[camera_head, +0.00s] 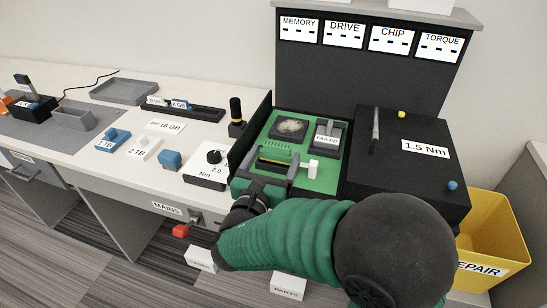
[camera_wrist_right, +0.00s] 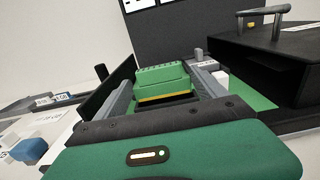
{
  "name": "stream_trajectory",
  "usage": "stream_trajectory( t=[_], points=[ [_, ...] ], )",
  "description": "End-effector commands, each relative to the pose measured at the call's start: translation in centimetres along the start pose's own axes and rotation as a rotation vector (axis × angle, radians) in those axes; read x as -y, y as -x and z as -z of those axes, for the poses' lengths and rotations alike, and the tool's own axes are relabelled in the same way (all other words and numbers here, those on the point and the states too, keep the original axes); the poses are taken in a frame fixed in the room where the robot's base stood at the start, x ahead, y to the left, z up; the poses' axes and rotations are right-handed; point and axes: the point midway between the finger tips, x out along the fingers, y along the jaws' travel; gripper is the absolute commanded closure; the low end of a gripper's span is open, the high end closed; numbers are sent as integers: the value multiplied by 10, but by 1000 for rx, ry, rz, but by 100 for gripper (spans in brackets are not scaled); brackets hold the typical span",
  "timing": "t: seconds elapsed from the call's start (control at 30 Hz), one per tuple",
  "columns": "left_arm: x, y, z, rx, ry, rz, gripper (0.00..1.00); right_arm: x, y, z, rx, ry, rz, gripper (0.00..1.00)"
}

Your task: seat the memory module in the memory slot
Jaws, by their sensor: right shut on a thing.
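My right gripper (camera_head: 273,156) reaches over the green board of the open device (camera_head: 318,180). Its two grey fingers are shut on the green memory module (camera_head: 277,149), one on each side. In the right wrist view the module (camera_wrist_right: 162,75) lies between the fingers, with a gold contact strip (camera_wrist_right: 166,97) along its near edge. A dark gap shows beside that strip. The memory slot cannot be told apart clearly; the gripper and module cover that area. I cannot tell whether the module touches the slot. My left gripper is not in view.
A drive marked FAILED (camera_head: 327,136) and a dark square part (camera_head: 290,126) sit at the board's back. A black 1.5 Nm block (camera_head: 410,170) stands to the right. A white 2.0 Nm block (camera_head: 207,166) stands left. A yellow REPAIR bin (camera_head: 490,238) is at far right.

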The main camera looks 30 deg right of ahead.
Motion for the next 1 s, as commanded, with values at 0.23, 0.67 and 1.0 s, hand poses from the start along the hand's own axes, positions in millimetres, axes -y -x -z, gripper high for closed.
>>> stream_trajectory(
  t=[0.23,0.67,1.0],
  points=[
    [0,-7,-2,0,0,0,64,0,0,8,0,0,0,66],
    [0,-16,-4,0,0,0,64,0,0,19,0,1,0,66],
    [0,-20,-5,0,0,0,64,0,0,25,0,1,0,15]
  ],
)
